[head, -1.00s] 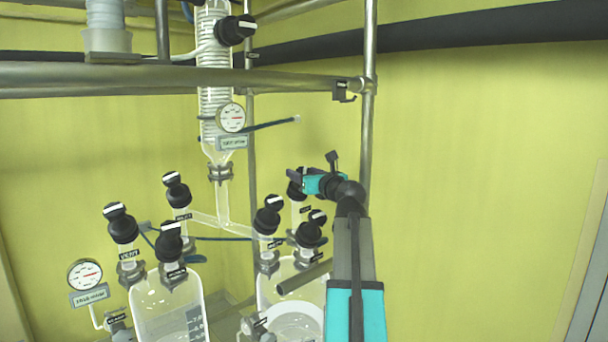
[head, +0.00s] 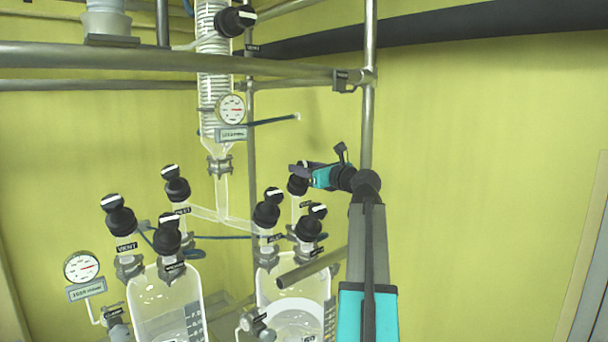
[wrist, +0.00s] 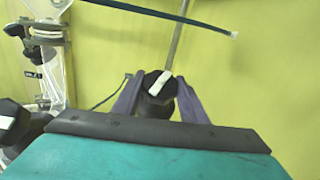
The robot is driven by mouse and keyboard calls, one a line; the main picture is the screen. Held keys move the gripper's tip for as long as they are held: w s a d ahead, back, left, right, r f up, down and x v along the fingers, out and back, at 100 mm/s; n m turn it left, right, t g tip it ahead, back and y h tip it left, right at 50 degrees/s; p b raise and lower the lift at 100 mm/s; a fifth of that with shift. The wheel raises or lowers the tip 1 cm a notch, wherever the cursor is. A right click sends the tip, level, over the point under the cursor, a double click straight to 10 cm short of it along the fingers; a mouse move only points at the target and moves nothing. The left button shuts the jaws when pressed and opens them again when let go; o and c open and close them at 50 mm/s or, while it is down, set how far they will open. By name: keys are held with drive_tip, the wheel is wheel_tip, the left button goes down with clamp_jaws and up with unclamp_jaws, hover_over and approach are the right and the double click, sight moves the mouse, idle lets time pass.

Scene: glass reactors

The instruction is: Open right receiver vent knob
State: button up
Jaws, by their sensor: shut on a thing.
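The knob in my grasp (wrist: 158,85) is black with a white bar on top, and the bar lies at a slant in the wrist view. In the head view this knob (head: 297,186) sits at the back of the right glass receiver (head: 285,285), partly hidden by my gripper. My gripper (head: 302,170) reaches it from the right. In the wrist view the two purple-grey fingers of my gripper (wrist: 158,92) stand on either side of the knob and are shut on it. The knob's label cannot be read.
Other black knobs (head: 267,212) (head: 311,228) stand close in front on the same receiver. The left receiver (head: 168,305) has several similar knobs. A glass coil condenser (head: 215,90) with a gauge (head: 231,109) hangs above left. A steel post (head: 368,100) stands behind my arm. The right side is clear.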

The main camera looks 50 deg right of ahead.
sight(304, 163)
drive_tip(key=shift+d+n+y+b, duration=0.15)
drive_tip(key=shift+n+y+b, duration=0.35)
drive_tip(key=shift+n+y, duration=1.6)
drive_tip(key=shift+n+y, duration=0.3)
drive_tip(key=o, duration=1.1)
drive_tip(key=shift+c, duration=0.2)
drive_tip(key=shift+r, duration=0.2)
drive_tip(key=shift+r+b, duration=0.9)
drive_tip(key=shift+r, duration=0.7)
drive_tip(key=shift+s+a, duration=0.85)
drive_tip(key=shift+s, duration=0.1)
drive_tip(key=s+a+r+b, duration=0.1)
drive_tip(key=s+a+b, duration=0.2)
drive_tip(key=s+a, duration=0.6)
drive_tip(key=shift+s+r+b, duration=0.25)
drive_tip(key=shift+s+b, duration=0.15)
drive_tip(key=shift+s, duration=0.25)
